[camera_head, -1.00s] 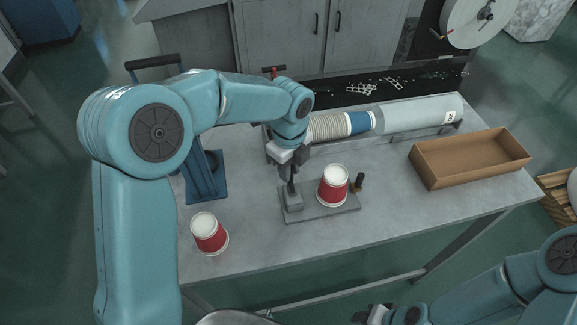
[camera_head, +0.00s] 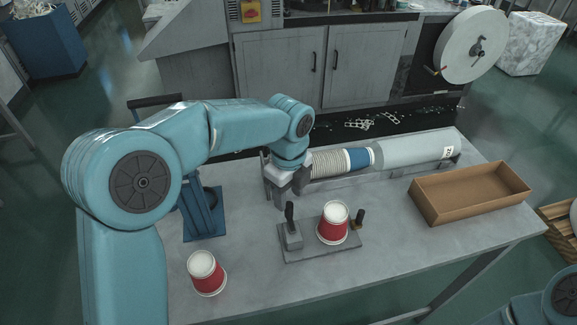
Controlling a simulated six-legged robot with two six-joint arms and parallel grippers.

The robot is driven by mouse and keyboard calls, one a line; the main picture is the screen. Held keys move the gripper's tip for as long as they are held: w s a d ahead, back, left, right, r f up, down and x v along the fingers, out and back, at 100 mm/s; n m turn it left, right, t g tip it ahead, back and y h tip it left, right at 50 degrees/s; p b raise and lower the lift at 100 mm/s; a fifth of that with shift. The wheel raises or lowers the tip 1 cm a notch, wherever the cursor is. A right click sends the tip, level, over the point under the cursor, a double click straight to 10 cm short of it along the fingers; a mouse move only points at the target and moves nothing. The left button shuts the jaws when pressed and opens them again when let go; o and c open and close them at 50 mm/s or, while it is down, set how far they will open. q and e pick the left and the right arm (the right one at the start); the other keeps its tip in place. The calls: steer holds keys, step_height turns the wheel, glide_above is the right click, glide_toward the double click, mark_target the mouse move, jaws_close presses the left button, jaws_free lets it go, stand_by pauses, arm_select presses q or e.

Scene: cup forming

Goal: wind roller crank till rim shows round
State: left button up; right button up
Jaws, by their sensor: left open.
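A grey forming fixture (camera_head: 328,253) lies on the table. A black upright handle (camera_head: 290,213) rises from the grey block at the fixture's left end. A small dark knob with a brass-coloured base (camera_head: 358,219) is at its right end. My left gripper (camera_head: 288,197) is open, just above and behind the black handle, and looks empty. Whether it touches the handle I cannot tell. My right gripper is out of the picture.
Another red and white cup (camera_head: 206,275) stands front left. A blue stand (camera_head: 203,214) is behind it. A stack of cups (camera_head: 328,163) feeds from a grey tube (camera_head: 415,150) at the back. An open cardboard box (camera_head: 468,194) stands right. The table's front middle is clear.

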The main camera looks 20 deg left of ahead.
mark_target(288, 202)
arm_select(q)
step_height(288, 202, up, 12)
stand_by(0.5)
steer(key=shift+s, duration=0.1)
